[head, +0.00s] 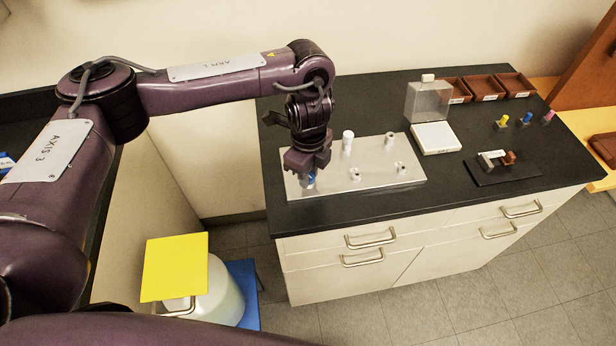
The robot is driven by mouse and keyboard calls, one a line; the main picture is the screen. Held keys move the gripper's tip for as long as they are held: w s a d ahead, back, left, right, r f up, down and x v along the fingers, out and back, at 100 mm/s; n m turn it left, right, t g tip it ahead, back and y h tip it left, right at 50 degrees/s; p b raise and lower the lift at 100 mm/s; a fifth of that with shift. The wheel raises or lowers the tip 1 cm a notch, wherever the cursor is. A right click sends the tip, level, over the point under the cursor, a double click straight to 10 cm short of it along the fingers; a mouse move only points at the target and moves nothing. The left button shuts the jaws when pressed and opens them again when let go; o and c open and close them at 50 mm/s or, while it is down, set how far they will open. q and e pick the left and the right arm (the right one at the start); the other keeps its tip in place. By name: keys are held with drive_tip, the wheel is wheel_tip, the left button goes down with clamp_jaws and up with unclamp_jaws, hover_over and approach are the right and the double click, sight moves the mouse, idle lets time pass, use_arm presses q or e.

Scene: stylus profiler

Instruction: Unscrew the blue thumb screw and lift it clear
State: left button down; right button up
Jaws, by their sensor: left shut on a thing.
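The blue thumb screw (310,181) shows as a small blue patch just below the fingers of my left gripper (307,172). It is at the left end of the pale metal plate (395,180) on the black bench top. My left gripper points down and is shut on the blue thumb screw, and its fingers hide most of it. I cannot tell whether the screw's lower end is still in the plate. My right gripper is not in view.
The plate carries a white-topped post (348,138) and several metal fittings (355,174). To the right are a clear box (428,101), a white block (436,138), brown trays (483,88), coloured pegs (527,118) and a dark stand (500,172). The bench front is clear.

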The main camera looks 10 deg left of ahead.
use_arm(q)
drive_tip(key=n, duration=0.8)
drive_tip(key=shift+n, duration=0.4)
drive_tip(key=n, duration=0.6)
drive_tip(key=shift+s+f+n, duration=0.1)
drive_tip(key=shift+n, duration=0.2)
drive_tip(key=c, duration=1.4)
unclamp_jaws()
